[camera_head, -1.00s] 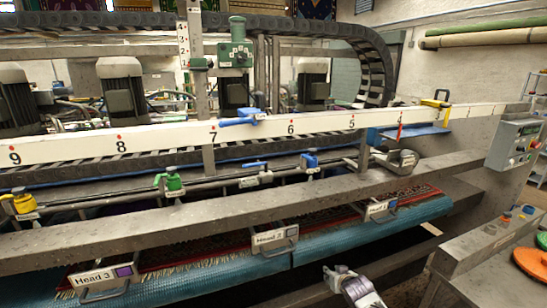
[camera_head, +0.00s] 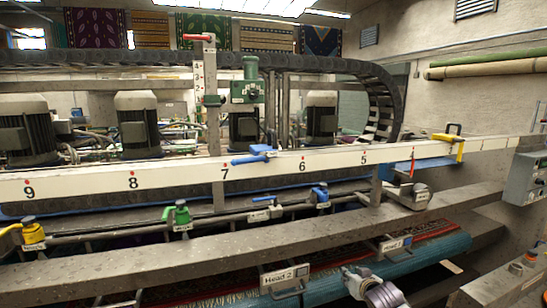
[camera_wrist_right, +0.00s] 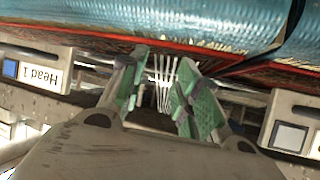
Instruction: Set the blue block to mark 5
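The blue block (camera_head: 262,152) sits on the white numbered rail (camera_head: 180,176), between marks 6 and 7, with a blue lever pointing left. Mark 5 (camera_head: 364,159) is to its right on the rail. My right gripper (camera_head: 352,277) is low in the head view, in front of the blue rug roll, well below and right of the block. In the right wrist view its green-padded fingers (camera_wrist_right: 158,95) are apart with nothing held; pale fringe shows behind the gap. My left gripper is not in view.
A yellow clamp (camera_head: 452,145) with a blue plate stands on the rail right of mark 4. Green (camera_head: 180,217), yellow (camera_head: 33,235) and blue valves line a pipe below the rail. A grey beam (camera_head: 200,252) and Head 2 handle (camera_head: 284,279) lie in front.

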